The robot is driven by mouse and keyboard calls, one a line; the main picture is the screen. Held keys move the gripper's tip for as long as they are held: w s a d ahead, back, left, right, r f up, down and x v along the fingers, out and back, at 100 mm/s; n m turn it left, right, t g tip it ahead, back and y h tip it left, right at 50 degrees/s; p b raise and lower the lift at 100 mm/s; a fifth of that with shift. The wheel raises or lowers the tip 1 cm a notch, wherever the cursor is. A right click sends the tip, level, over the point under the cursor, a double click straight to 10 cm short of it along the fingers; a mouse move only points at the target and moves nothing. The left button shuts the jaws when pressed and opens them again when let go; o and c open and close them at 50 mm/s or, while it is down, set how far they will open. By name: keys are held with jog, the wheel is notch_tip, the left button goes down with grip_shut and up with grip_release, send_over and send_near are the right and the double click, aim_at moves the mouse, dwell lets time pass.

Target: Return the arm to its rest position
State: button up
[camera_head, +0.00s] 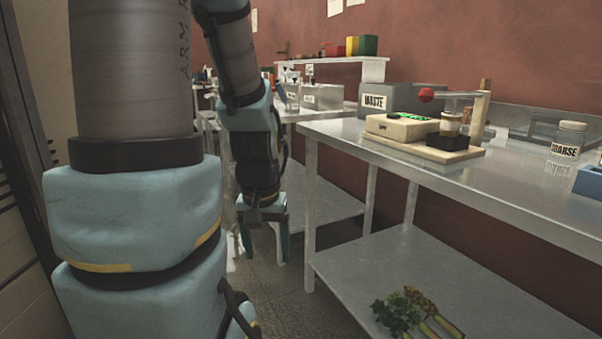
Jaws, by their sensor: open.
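My arm comes down from the top of the view, its large links at the left and its wrist pointing downward. My gripper (264,240) hangs at the end, fingers down and apart, with nothing between them. It is left of the near steel table (520,205), below the level of its top, over the gap beside the table's left leg. The floor shows beneath it.
Leafy vegetables (410,314) lie on the lower shelf (385,268). A farther table carries boxes. Floor (285,300) is clear.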

notch_tip(320, 180, up, 15)
jog(key=p, duration=1.2)
jog(key=shift+p, duration=0.3)
